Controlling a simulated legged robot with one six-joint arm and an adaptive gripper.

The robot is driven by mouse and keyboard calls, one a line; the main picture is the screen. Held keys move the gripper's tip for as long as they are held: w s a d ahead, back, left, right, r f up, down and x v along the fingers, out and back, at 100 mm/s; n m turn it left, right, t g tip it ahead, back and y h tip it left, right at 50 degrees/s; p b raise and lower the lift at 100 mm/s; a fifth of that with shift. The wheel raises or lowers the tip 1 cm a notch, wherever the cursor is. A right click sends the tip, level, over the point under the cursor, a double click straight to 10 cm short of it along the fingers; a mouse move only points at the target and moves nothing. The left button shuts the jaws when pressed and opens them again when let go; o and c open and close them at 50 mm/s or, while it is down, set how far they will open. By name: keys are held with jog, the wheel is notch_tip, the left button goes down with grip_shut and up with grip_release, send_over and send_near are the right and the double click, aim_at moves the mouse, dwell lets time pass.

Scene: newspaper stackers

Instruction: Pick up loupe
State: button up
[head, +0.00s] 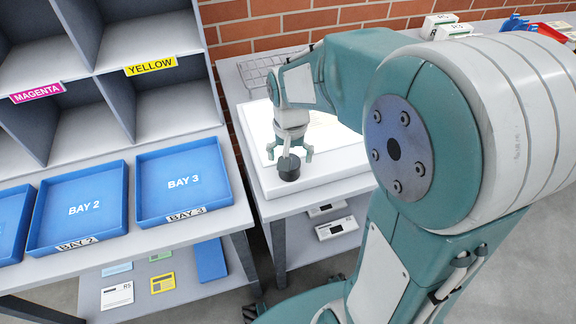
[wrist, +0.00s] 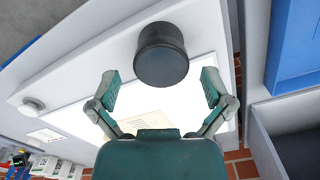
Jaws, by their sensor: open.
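The loupe is a small dark cylinder (head: 289,168) standing near the front edge of a white light box (head: 320,178) in the head view. In the wrist view the loupe (wrist: 161,54) shows at the top centre, just beyond the fingertips. My gripper (head: 289,153) points down above and around the loupe's spot, its fingers spread. In the wrist view my gripper (wrist: 160,88) is open, one finger on each side, with nothing between the tips. Whether a finger touches the loupe cannot be told.
A lit panel with a pale sheet (wrist: 145,124) lies under the gripper. Blue trays, BAY 2 (head: 45,246) and BAY 3 (head: 150,216), stand on the left bench beside a gap.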

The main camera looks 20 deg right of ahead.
jog(key=f, duration=0.3)
jog(key=shift+a, duration=0.2)
jog(key=shift+w+d+f, duration=0.1)
jog(key=shift+f, duration=0.3)
jog(key=c, duration=1.1)
